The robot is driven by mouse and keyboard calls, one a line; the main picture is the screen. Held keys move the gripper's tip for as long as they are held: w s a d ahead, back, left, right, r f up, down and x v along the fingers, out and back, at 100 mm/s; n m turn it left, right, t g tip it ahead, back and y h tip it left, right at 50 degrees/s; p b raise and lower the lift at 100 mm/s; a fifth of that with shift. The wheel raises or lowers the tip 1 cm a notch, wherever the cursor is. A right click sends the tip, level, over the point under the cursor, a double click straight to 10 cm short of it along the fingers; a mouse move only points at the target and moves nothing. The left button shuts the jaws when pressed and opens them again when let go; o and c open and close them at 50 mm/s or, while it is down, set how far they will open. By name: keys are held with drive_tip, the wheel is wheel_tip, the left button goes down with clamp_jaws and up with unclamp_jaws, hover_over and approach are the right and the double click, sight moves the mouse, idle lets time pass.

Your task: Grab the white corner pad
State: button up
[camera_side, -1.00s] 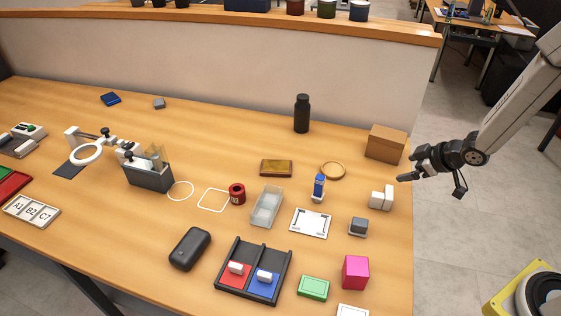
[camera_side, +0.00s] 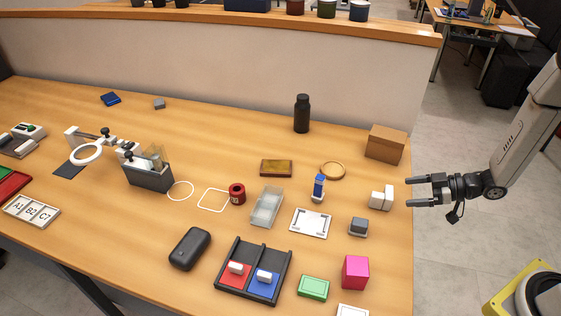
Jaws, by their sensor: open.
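A white block-like piece with a stepped, corner-like shape (camera_side: 381,198) sits near the right edge of the table; it looks like the white corner pad. My gripper (camera_side: 410,191) is open and empty, its two dark fingers pointing left. In the picture the fingertips are just right of the white piece, around the table's right edge, apart from it. Their height above the table is hard to tell.
A cardboard box (camera_side: 386,144) stands behind the white piece. A grey block (camera_side: 358,227), a white plate with corner marks (camera_side: 311,223), a blue-and-white bottle (camera_side: 318,188) and a pink cube (camera_side: 355,272) are nearby. Bare wood surrounds the white piece.

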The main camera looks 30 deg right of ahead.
sight(385, 191)
drive_tip(key=shift+x, duration=1.2)
drive_tip(key=shift+w, duration=0.1)
drive_tip(key=shift+x, duration=2.55)
drive_tip(key=shift+a, duration=0.1)
drive_tip(key=c, duration=1)
drive_tip(key=shift+r, duration=0.1)
drive_tip(key=shift+r, duration=4.9)
